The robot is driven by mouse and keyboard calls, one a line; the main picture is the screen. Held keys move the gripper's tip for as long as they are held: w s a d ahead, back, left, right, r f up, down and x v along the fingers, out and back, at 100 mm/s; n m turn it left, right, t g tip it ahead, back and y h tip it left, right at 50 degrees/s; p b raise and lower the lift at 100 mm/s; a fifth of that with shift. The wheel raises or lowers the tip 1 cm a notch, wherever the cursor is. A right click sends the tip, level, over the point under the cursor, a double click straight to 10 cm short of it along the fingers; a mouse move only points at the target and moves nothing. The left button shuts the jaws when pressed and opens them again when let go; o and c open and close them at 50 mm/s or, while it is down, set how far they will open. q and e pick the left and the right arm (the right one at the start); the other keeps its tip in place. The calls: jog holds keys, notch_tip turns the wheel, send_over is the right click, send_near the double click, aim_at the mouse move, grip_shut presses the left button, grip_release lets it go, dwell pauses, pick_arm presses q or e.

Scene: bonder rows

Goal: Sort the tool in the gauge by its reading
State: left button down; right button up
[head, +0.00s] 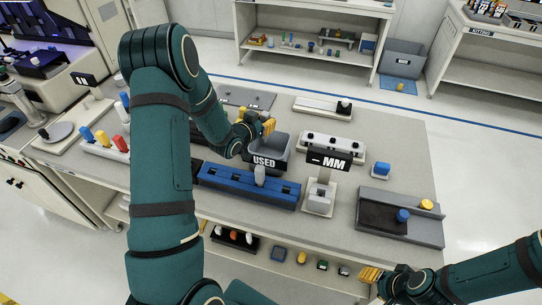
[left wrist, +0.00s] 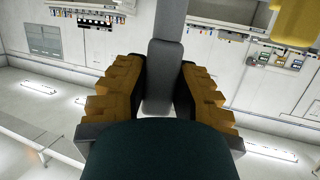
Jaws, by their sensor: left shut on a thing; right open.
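The gauge (head: 320,198) stands right of centre on the bench, a light grey block under a black display (head: 330,161) that shows a dash and "MM". I cannot tell whether anything sits in it. My left gripper (head: 256,122) is above the back of the grey bin labelled USED (head: 272,143). In the left wrist view its yellow fingers are shut on a grey tool (left wrist: 164,78); in the head view the tool is hard to make out. My right gripper (head: 371,275) is open, by the bench front.
A grey tray (head: 425,230) with blue-topped and yellow pieces is at the right. A white holder (head: 310,140) stands behind the gauge. A blue piece (head: 381,169) is right of it. Blue, yellow and red pegs (head: 103,138) stand at left. Small items line the lower shelf.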

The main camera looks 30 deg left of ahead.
pick_arm(q)
jog(key=c, duration=0.8)
grip_release()
jog(key=v, duration=1.2)
